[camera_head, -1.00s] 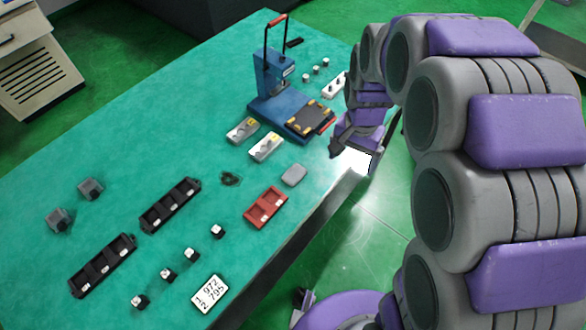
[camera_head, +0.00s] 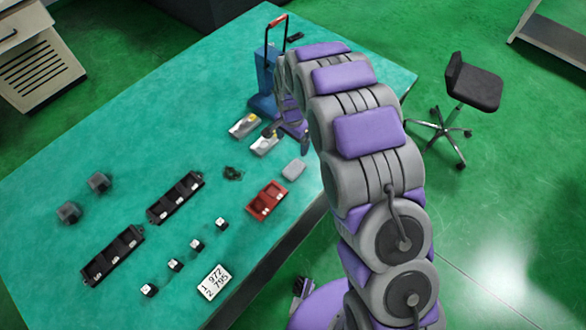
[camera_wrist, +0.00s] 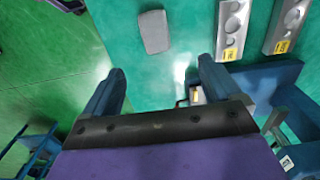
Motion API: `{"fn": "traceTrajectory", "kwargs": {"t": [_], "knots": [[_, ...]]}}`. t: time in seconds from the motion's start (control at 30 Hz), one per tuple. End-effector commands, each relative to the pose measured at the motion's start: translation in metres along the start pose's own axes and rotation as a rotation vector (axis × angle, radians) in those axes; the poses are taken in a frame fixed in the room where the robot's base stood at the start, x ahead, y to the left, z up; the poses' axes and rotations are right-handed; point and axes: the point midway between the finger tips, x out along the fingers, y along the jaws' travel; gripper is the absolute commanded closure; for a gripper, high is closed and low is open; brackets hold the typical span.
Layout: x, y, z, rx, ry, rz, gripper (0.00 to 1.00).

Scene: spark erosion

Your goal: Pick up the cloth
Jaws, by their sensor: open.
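A small grey rounded pad (camera_head: 294,170), which looks like the folded cloth, lies flat on the green table (camera_head: 130,130) near its front edge. In the wrist view the grey pad (camera_wrist: 153,31) is beyond my fingertips, roughly in line with the gap between them. My gripper (camera_wrist: 160,78) is open and nothing shows between its fingers. In the head view my gripper (camera_head: 277,130) is over the table by the blue press, up-picture from the pad and apart from it. My arm partly hides the press.
Two metal blocks (camera_head: 244,125) (camera_head: 264,143) with yellow labels sit close to my gripper. The blue press (camera_head: 265,80) stands behind. A red tray (camera_head: 267,200), a dark crumpled item (camera_head: 233,173) and black trays (camera_head: 175,197) lie nearby. A chair (camera_head: 472,85) stands on the floor at right.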

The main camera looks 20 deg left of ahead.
Motion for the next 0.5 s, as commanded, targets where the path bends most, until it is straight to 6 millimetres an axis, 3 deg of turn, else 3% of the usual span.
{"fn": "traceTrajectory", "kwargs": {"t": [0.3, 0.5], "knots": [[0.068, -0.002, 0.003, 0.000, -0.002, 0.010, 0.08], [0.097, -0.002, 0.003, -0.001, -0.002, 0.009, 0.08]]}}
